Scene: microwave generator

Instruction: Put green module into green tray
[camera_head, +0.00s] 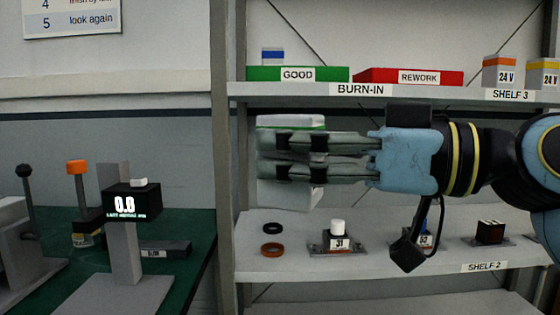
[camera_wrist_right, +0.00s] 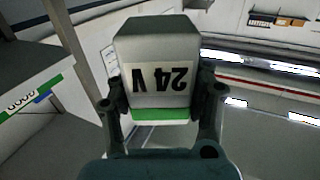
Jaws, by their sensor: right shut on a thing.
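The green module is a white block with a green band and a "24 V" label; in the right wrist view (camera_wrist_right: 155,50) it sits between the fingers, its label upside down. My right gripper (camera_head: 268,156) is shut on it, and in the head view the fingers hide the module's middle (camera_head: 288,196). The green tray (camera_head: 265,74), labelled GOOD, stands on the upper shelf, above the gripper in the head view. It also shows at the left of the right wrist view (camera_wrist_right: 45,88). The module is apart from the tray, below the shelf's level in the picture. My left gripper is out of view.
A blue-banded module (camera_head: 273,56) stands at the green tray. A red REWORK tray (camera_head: 440,78) is beside it, then orange-banded (camera_head: 499,71) and yellow-banded (camera_head: 543,74) modules. The upper shelf edge (camera_head: 290,90) and left post (camera_head: 224,150) are close by. The lower shelf (camera_head: 350,265) holds small parts.

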